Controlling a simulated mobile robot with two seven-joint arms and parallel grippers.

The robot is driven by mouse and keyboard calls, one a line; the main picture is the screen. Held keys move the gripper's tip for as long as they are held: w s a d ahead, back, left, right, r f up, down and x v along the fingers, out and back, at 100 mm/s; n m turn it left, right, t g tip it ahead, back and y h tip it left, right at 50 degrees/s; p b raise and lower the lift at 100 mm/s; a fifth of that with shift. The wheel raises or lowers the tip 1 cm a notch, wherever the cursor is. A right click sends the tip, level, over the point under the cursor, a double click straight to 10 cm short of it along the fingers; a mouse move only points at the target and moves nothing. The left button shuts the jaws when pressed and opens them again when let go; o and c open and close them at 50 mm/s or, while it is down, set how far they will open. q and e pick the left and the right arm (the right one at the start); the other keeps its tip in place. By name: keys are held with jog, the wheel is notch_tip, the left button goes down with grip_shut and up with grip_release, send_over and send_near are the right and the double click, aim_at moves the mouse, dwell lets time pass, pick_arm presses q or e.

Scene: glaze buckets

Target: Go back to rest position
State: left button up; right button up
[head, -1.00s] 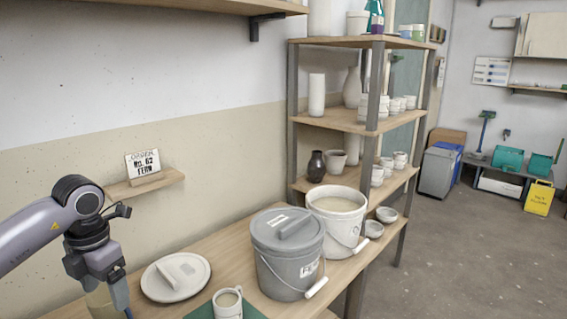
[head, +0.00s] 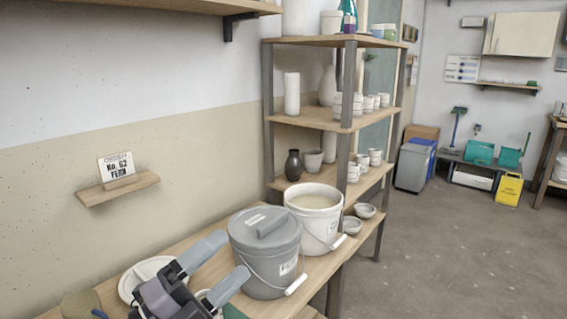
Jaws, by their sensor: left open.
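My left gripper (head: 235,255) is at the lower left, above the table. Its two grey fingers are spread apart and point to the upper right toward the grey bucket, with nothing between them. The grey bucket (head: 265,262) stands upright with its grey lid on and its handle hanging in front. Behind it to the right stands a white bucket (head: 318,228), open and filled with pale liquid. My right gripper is out of view.
The wooden table (head: 196,238) runs along the wall. A small shelf (head: 120,187) holds an order card (head: 116,166) reading "No. 62 FERN". A shelving unit (head: 318,118) with pottery stands behind the buckets. Open floor (head: 430,260) lies to the right. A tan object (head: 82,303) sits at the lower left.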

pick_arm(q)
jog(key=s+a+f+n+y, duration=0.4)
jog(key=a+f+n+y, duration=0.95)
jog(key=n+y, duration=0.55)
jog(key=s+f+n+g+h, duration=0.1)
jog(key=s+f+n+g, duration=0.2)
jog(key=s+f+g, duration=0.55)
jog(key=s+f+n+g+h, duration=0.25)
jog(key=s+f, duration=0.25)
jog(key=s, duration=0.7)
jog(key=w+d+f+t+h+b, duration=0.1)
jog(key=w+d+f+t+b, duration=0.25)
jog(key=f, duration=0.55)
jog(key=w+f+t+h+b, duration=0.1)
jog(key=w+f+t+b, duration=0.25)
jog(key=f+b, duration=0.45)
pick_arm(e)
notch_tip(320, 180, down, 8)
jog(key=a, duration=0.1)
pick_arm(q)
notch_tip(320, 180, up, 10)
jog(key=a+p, duration=0.1)
jog(key=p, duration=1.3)
jog(key=shift+r+y, duration=0.15)
jog(key=shift+y, duration=0.2)
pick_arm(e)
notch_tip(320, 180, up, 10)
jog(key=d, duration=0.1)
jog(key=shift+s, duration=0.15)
